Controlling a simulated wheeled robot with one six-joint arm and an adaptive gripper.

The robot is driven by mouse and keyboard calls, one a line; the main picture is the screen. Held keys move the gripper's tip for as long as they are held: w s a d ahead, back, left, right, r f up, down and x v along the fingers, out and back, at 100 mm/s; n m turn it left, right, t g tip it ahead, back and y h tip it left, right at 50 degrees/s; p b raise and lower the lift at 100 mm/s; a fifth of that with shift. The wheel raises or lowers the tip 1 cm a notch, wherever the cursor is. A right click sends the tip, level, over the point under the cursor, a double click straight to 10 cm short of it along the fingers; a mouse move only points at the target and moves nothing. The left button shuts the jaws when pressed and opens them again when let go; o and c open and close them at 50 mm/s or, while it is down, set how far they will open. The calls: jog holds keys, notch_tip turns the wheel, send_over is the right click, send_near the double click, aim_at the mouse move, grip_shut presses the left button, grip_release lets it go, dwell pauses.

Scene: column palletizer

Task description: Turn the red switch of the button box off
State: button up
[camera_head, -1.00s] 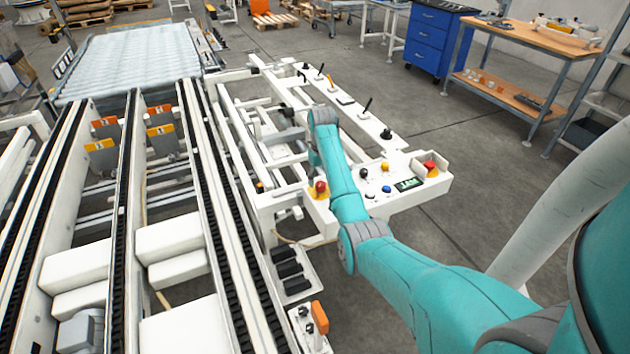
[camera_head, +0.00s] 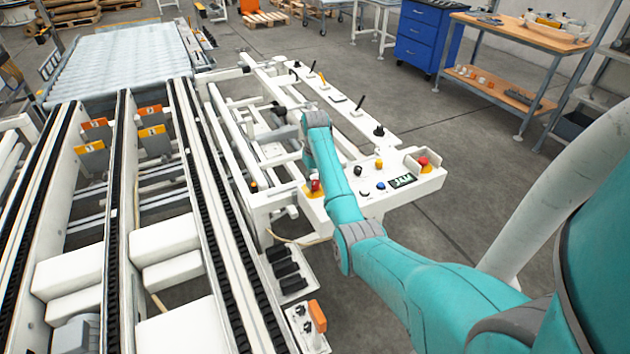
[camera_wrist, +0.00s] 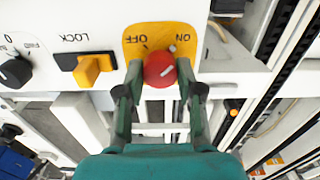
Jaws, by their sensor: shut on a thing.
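The red switch (camera_wrist: 159,69) sits on a yellow plate (camera_wrist: 183,40) marked OFF and ON in the wrist view. My gripper (camera_wrist: 160,78) has its two fingers on either side of the red knob and is shut on it. In the head view the red switch (camera_head: 315,186) shows small on its yellow plate beside my arm, at the left corner of the white button box (camera_head: 405,198). My gripper is mostly hidden there behind my teal arm. A small light mark on the knob's edge lies toward the ON side in the wrist view.
A yellow LOCK switch (camera_wrist: 93,70) and a black rotary knob (camera_wrist: 15,72) are left of the red switch. A red emergency button (camera_head: 423,162) stands at the box's right end. Black levers (camera_head: 360,103) rise behind. Conveyor rails (camera_head: 195,170) run along the left.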

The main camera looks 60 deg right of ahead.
jog(key=shift+n, duration=0.4)
jog(key=n, duration=0.3)
jog(key=shift+n, duration=0.4)
jog(key=n, duration=0.4)
jog(key=shift+n, duration=0.3)
jog(key=n, duration=0.8)
jog(key=shift+n, duration=0.4)
jog(key=o, duration=1.2)
jog(key=shift+c, duration=0.2)
